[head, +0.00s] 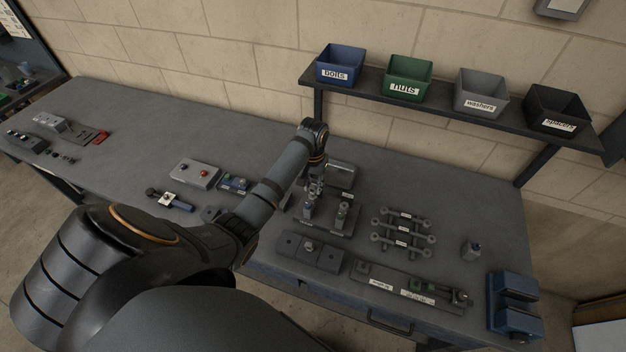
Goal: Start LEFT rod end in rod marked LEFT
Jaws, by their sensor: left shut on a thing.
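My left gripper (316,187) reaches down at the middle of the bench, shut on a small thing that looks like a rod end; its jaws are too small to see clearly. Just below it is a small stand (326,228) with a blue-marked upright piece (309,206) and a green-marked one (342,212). The gripper is above and close to the blue-marked piece; I cannot tell whether they touch. Several grey rods with white labels (403,231) lie to the right; the labels are too small to read. My right gripper is not in view.
A grey block fixture (310,250) and a long labelled fixture (412,287) lie along the front edge. A blue vise (514,300) is at the right. A button box (194,173) lies left of my forearm. A shelf (450,106) with labelled bins hangs behind.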

